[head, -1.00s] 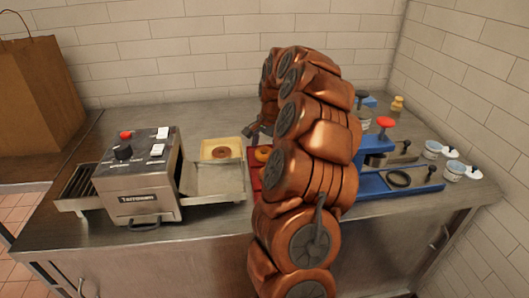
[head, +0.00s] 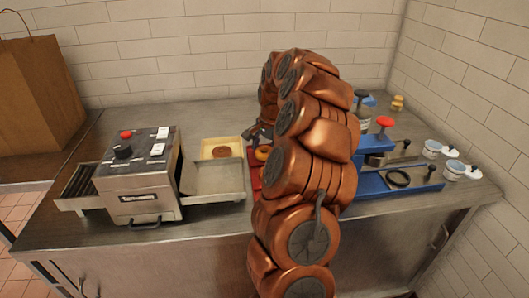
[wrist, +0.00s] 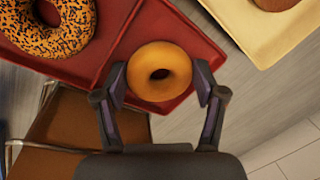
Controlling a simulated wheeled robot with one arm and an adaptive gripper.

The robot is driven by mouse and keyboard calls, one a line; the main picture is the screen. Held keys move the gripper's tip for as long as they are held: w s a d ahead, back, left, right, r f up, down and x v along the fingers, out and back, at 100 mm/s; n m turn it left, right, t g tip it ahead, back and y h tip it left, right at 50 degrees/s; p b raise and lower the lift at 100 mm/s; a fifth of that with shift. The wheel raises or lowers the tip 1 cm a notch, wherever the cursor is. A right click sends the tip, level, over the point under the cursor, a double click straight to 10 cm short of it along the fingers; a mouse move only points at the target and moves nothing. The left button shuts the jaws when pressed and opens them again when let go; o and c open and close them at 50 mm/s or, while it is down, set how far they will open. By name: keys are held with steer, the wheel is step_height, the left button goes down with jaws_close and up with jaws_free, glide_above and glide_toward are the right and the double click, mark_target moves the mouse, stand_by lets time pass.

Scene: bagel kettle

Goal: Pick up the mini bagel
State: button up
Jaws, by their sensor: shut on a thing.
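The mini bagel (wrist: 159,54) is a small, plain golden ring with a hole, in the wrist view over a red tray (wrist: 188,28). It also shows in the head view (head: 263,152), just left of my arm. My gripper (wrist: 160,82) has one finger on each side of the bagel and is shut on it. In the head view most of my gripper is hidden behind my arm. I cannot tell whether the bagel still touches the tray.
A larger seeded bagel (wrist: 50,25) lies on red at the upper left of the wrist view. A cream tray (head: 208,150) holds a brown bagel (head: 221,152). A toaster (head: 140,188) stands left, a blue press (head: 375,185) right. Small cups stand at the far right.

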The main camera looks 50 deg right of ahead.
step_height(320, 180, up, 10)
steer(key=b, duration=0.2)
stand_by(0.3)
